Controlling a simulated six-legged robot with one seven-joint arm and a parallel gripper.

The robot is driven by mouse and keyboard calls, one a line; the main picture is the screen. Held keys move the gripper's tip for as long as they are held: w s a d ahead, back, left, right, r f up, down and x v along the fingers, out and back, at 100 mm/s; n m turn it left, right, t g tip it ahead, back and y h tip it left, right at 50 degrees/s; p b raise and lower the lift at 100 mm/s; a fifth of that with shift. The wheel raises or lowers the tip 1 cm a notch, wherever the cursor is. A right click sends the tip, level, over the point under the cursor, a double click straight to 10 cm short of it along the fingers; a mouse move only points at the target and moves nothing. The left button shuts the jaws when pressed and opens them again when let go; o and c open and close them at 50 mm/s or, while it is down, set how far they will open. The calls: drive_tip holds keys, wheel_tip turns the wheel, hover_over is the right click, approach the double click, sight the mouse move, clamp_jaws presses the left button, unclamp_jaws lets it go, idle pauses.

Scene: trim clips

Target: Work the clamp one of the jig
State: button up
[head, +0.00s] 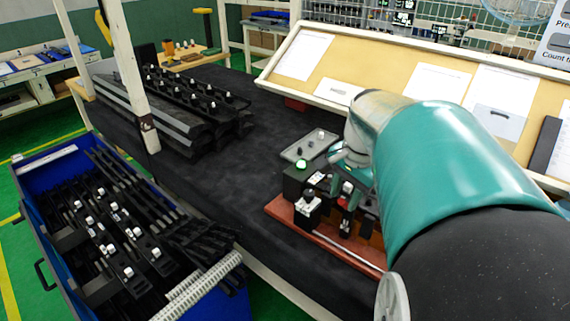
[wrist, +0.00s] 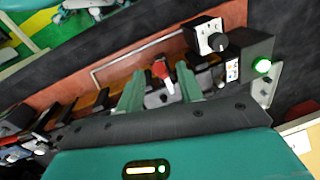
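The jig (head: 283,213) is a reddish-brown board on the dark bench top, with black blocks, a knob box (wrist: 211,38) and a box with a lit green lamp (wrist: 262,66). The lamp also shows in the head view (head: 301,165). A clamp with a red handle (wrist: 162,72) stands on the board. My gripper (wrist: 158,84) is open, its two green fingers apart, with the red handle between them in the wrist view. I cannot tell whether either finger touches it. In the head view my arm hides much of the jig's right side.
A grey tray (head: 310,146) with small parts lies behind the jig. Dark trim parts (head: 195,100) lie at the bench's far left. A blue bin (head: 35,222) full of black parts with white clips stands at left. A sloped board (head: 350,62) borders the back. The middle bench is clear.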

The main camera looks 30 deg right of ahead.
sight(342, 202)
drive_tip(key=shift+w+f, duration=0.2)
drive_tip(key=shift+f, duration=1.4)
clamp_jaws()
